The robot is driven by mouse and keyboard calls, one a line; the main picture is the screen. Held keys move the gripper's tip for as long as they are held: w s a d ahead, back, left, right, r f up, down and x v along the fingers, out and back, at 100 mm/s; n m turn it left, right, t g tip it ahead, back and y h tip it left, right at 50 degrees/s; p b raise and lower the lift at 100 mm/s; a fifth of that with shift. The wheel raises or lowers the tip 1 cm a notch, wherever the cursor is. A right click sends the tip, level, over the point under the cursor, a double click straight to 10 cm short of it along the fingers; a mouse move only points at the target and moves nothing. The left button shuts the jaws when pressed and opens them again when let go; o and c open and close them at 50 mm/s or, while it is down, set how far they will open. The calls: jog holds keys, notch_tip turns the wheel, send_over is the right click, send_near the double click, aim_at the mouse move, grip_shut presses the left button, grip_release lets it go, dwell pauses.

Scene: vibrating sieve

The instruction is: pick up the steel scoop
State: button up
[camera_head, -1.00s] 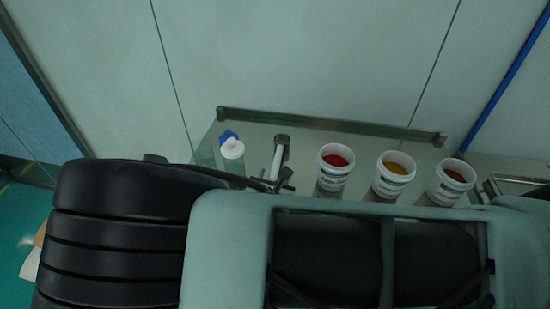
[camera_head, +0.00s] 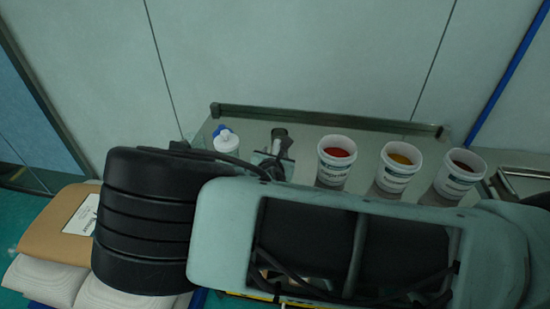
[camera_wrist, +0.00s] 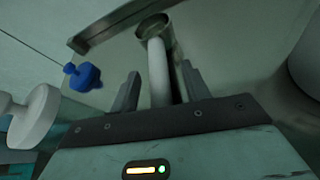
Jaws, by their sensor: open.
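The steel scoop shows in the wrist view (camera_wrist: 157,72) as a pale round handle with a dark metal end at its far tip. In the head view only its far end (camera_head: 279,134) shows; my arm hides the rest. My gripper (camera_wrist: 160,78) is open in the wrist view, with one finger on each side of the handle. The handle runs between the fingers, and I cannot tell whether either finger touches it. In the head view my gripper is mostly hidden behind my arm, near the scoop.
A raised rail (camera_head: 330,119) runs along the table's back edge. Sacks (camera_head: 50,280) lie at lower left.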

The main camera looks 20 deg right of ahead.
grip_shut()
jog(key=shift+r, duration=0.1)
